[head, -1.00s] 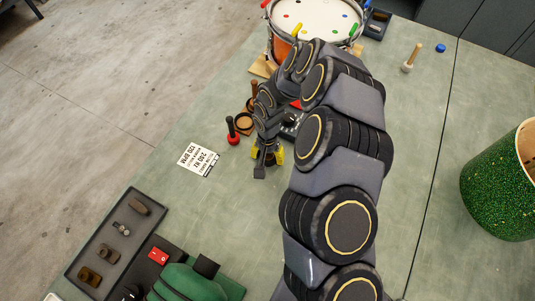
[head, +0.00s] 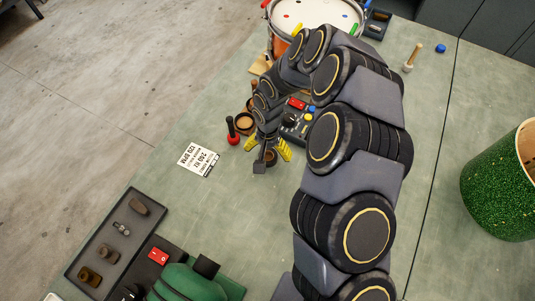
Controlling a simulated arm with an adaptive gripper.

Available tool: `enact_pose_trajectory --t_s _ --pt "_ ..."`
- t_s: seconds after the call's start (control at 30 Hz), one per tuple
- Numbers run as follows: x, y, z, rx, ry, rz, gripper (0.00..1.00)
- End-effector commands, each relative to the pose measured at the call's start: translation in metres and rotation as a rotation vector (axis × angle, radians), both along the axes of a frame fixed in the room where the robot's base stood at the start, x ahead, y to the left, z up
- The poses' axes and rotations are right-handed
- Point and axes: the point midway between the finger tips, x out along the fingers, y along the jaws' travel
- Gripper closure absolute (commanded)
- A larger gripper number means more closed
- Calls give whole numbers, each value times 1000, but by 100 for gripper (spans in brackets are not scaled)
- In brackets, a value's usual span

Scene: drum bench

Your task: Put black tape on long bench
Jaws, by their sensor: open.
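My gripper (head: 268,149) is low over the grey-green bench (head: 215,205), its yellow fingertips spread apart and empty. A small dark round thing (head: 271,157), probably the black tape, shows just by the fingertips, apparently resting on the bench top. It is partly hidden by the gripper, so I cannot tell whether a finger touches it. A seam runs down the bench top to the right of my arm.
A red-based black-handled tool (head: 232,130) and a brown ring (head: 244,122) stand left of the gripper. A black control box (head: 294,123) is behind it. A printed card (head: 200,159), grey tray (head: 112,238), drum (head: 312,18) and green bin (head: 500,190) are around.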

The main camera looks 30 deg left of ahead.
Motion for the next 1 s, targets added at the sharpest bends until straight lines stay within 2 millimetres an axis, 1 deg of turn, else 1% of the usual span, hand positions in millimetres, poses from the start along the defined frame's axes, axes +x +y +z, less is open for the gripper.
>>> enact_pose_trajectory --t_s 0.03,0.2,0.4,0.53,0.87,0.93,0.97,1.0 --pt "1 1 13 6 -3 -1 20" --pt "1 1 50 7 -4 -1 20" --pt "1 1 82 7 -4 0 20" --pt "0 0 91 2 -1 -1 20" --pt "0 -2 97 3 2 0 20" --pt "1 -9 107 7 4 2 20" --pt "2 -14 114 12 5 2 20" --pt "3 -23 125 15 8 4 20"
